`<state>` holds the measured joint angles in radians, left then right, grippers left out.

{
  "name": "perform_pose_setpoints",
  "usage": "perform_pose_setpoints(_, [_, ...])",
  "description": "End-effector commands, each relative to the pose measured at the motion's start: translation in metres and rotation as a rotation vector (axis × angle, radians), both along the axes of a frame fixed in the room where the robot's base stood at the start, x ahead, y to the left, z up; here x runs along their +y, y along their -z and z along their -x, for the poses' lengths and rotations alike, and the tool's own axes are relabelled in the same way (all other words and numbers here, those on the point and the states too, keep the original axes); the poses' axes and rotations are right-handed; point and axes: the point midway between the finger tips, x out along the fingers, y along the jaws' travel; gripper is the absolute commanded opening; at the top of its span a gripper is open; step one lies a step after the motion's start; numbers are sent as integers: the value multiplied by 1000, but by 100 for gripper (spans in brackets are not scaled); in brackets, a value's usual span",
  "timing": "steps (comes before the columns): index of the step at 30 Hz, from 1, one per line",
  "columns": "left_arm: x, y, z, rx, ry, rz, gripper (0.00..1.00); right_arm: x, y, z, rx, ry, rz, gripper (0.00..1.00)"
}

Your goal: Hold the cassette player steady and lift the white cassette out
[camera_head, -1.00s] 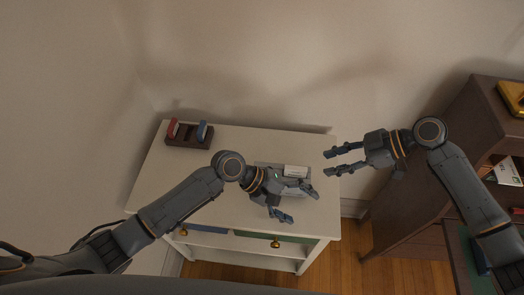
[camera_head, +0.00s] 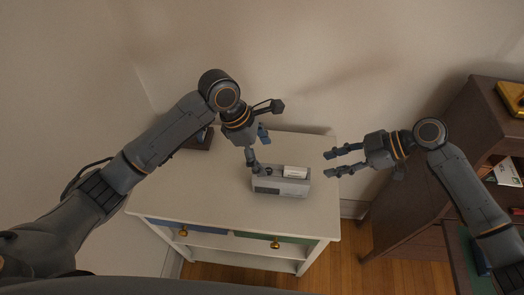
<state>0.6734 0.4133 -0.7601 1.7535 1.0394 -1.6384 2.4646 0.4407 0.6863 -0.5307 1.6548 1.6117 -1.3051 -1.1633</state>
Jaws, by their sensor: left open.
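The grey cassette player (camera_head: 279,189) lies on the white table, right of its middle. The white cassette (camera_head: 295,172) sits in the player's top, toward its right end, and sticks up a little. My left gripper (camera_head: 262,150) is open at the player's back left, with one fingertip at or just above its left end; I cannot tell whether it touches. My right gripper (camera_head: 335,163) is open and empty, to the right of the player, near the table's right edge.
The white table (camera_head: 210,190) has drawers with gold knobs at its front. A dark rack (camera_head: 200,142) at the back left is mostly hidden by my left arm. A dark wooden cabinet (camera_head: 415,185) stands on the right. The table's left part is clear.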

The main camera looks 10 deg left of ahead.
Motion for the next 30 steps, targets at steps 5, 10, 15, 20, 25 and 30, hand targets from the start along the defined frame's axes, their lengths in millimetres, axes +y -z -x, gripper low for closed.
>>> perform_pose_setpoints(5, [-8,20,2,9,-3,-2,81,0,0,0,0,0,0,38])
perform_pose_setpoints(10, [-21,51,2,8,-1,-2,81,0,0,0,0,0,0,38])
perform_pose_setpoints(15, [-34,81,2,7,-1,-2,81,0,0,0,0,0,0,38])
perform_pose_setpoints(20, [-44,106,2,6,-1,-2,81,0,0,0,0,0,0,38])
perform_pose_setpoints(25, [-50,122,2,5,-1,0,81,0,0,0,0,0,0,38])
perform_pose_setpoints(30, [-52,127,1,3,-1,0,81,0,0,0,0,0,0,38])
